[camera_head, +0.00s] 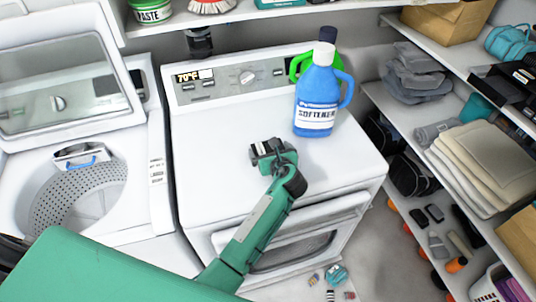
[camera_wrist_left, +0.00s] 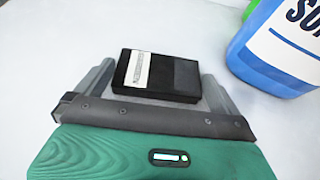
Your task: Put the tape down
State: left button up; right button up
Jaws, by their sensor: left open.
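The tape (camera_wrist_left: 160,75) is a black, flat cassette with a pale label. In the wrist view it lies flat on the white top of the dryer (camera_head: 225,130). My left gripper (camera_head: 268,150) is low over the middle of the dryer top, with its grey fingers apart on either side of the tape. A small gap shows at the right finger; contact at the left finger is hard to judge. In the head view the gripper largely hides the tape. My right gripper is in neither view.
A blue softener bottle (camera_head: 315,95) stands on the dryer, right of and behind the gripper, with a green bottle (camera_head: 297,66) behind it. An open washer (camera_head: 80,185) is on the left. Loaded shelves (camera_head: 400,105) line the right. The dryer top's left part is clear.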

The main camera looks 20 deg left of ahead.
aim_at(269, 150)
pick_arm(q)
jog(key=shift+w+a+f, duration=0.2)
jog(key=shift+w+a, duration=0.05)
jog(key=shift+w, duration=0.1)
jog(key=c, duration=0.7)
jog(key=shift+r, duration=0.15)
jog(key=shift+c, duration=0.2)
notch_tip(269, 150, up, 20)
jog(key=b, duration=0.3)
jog(key=s+a+f+m+t+h, duration=0.1)
jog(key=s+a+f+m+h, duration=0.1)
jog(key=s+a+f, duration=0.4)
jog(key=s+d+f+m+h, duration=0.1)
jog(key=s+f+m+h, duration=0.1)
jog(key=s, duration=0.5)
jog(key=s+d+f+m+t+h, duration=0.1)
jog(key=s+d+f+m+h, duration=0.1)
jog(key=s, duration=0.5)
jog(key=shift+f+m+h, duration=0.4)
jog(key=shift+f+h, duration=0.4)
jog(key=shift+f, duration=0.15)
